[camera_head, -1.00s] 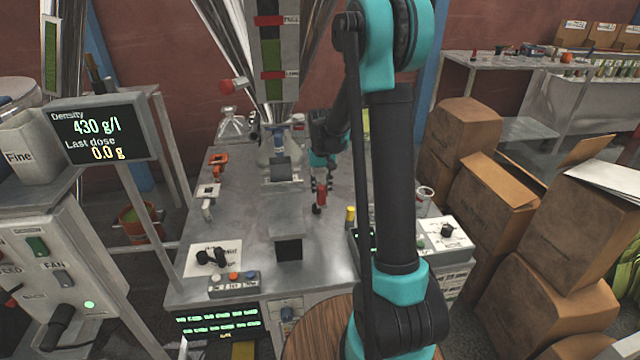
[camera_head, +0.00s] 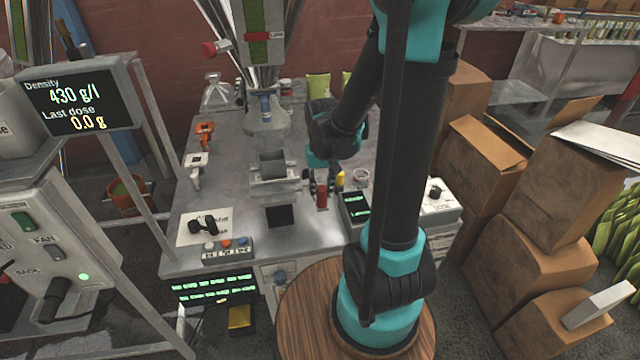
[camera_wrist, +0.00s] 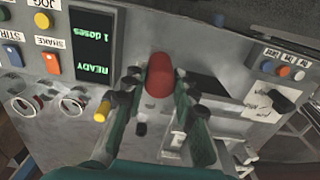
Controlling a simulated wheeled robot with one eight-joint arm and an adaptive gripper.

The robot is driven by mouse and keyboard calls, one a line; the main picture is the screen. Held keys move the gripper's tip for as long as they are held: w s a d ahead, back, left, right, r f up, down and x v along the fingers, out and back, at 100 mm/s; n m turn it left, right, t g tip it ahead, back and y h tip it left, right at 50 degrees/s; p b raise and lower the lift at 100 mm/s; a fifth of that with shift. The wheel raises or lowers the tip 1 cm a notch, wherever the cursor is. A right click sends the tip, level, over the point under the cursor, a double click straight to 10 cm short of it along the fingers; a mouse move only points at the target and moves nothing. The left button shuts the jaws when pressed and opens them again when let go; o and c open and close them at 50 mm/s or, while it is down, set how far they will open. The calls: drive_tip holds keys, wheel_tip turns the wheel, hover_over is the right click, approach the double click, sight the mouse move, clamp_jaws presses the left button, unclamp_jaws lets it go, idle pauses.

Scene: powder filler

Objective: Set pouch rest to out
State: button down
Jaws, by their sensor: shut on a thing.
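A red handle (camera_head: 321,195) stands up from the grey metal bench, right of the filler's middle. My gripper (camera_head: 320,183) is shut on the red handle from above. In the wrist view my gripper (camera_wrist: 160,90) has a dark finger on each side of the rounded red handle (camera_wrist: 159,76). A grey metal bracket (camera_head: 275,188) sits left of the handle, below the filling spout. I cannot tell for sure which part is the pouch rest, or how the handle joins to it; my fingers partly hide the handle's base.
A yellow knob (camera_head: 340,179) stands close to the right of my gripper; it also shows in the wrist view (camera_wrist: 103,111). A dark square opening (camera_head: 280,215) lies in the bench. A small display box (camera_head: 355,207) and stacked cartons (camera_head: 530,215) are to the right.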

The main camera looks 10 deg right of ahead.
drive_tip(key=shift+s, duration=0.25)
drive_tip(key=c, duration=1.2)
unclamp_jaws()
drive_tip(key=shift+r, duration=0.1)
wheel_tip(320, 180, up, 12)
drive_tip(key=shift+f, duration=0.1)
drive_tip(key=s+d+f+t, duration=0.1)
drive_tip(key=s+f, duration=0.1)
drive_tip(key=f, duration=0.1)
drive_tip(key=s+d+f+t, duration=0.1)
drive_tip(key=s+f, duration=0.2)
drive_tip(key=s+d+f+t, duration=0.2)
drive_tip(key=f, duration=0.2)
drive_tip(key=shift+s+f, duration=0.1)
drive_tip(key=shift+s, duration=0.3)
